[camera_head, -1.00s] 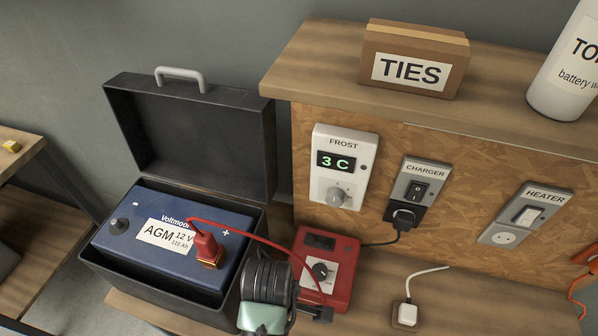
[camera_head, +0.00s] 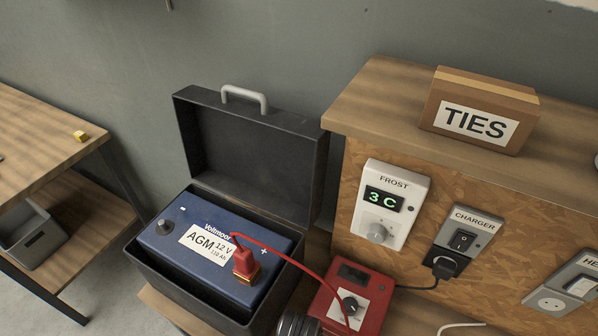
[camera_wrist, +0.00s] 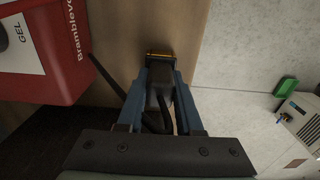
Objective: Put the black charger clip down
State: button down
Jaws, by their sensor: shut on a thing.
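The black charger clip (camera_wrist: 158,98) is held between the blue-grey fingers of my gripper (camera_wrist: 160,76) in the wrist view. Its copper-coloured jaw end (camera_wrist: 158,55) points away from me, over or near the wooden bench top (camera_wrist: 180,25). I cannot tell whether it touches the wood. A black lead runs beside the clip. The red charger (camera_head: 352,300) is on the bench in the head view; it also fills the wrist view's upper left (camera_wrist: 50,75). The head view shows only part of my arm at the bottom edge; the clip is not clear there.
The blue battery (camera_head: 210,240) sits in an open black box (camera_head: 190,290), with a red clip (camera_head: 246,264) on its plus terminal. Behind are the frost controller (camera_head: 394,205) and charger switch (camera_head: 463,240). The bench edge drops to grey floor (camera_wrist: 235,45) at right in the wrist view.

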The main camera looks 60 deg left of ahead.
jog(key=shift+f, duration=0.1)
jog(key=c, duration=0.6)
grip_release()
jog(key=shift+o, duration=0.2)
notch_tip(320, 180, up, 11)
jog(key=shift+r, duration=0.65)
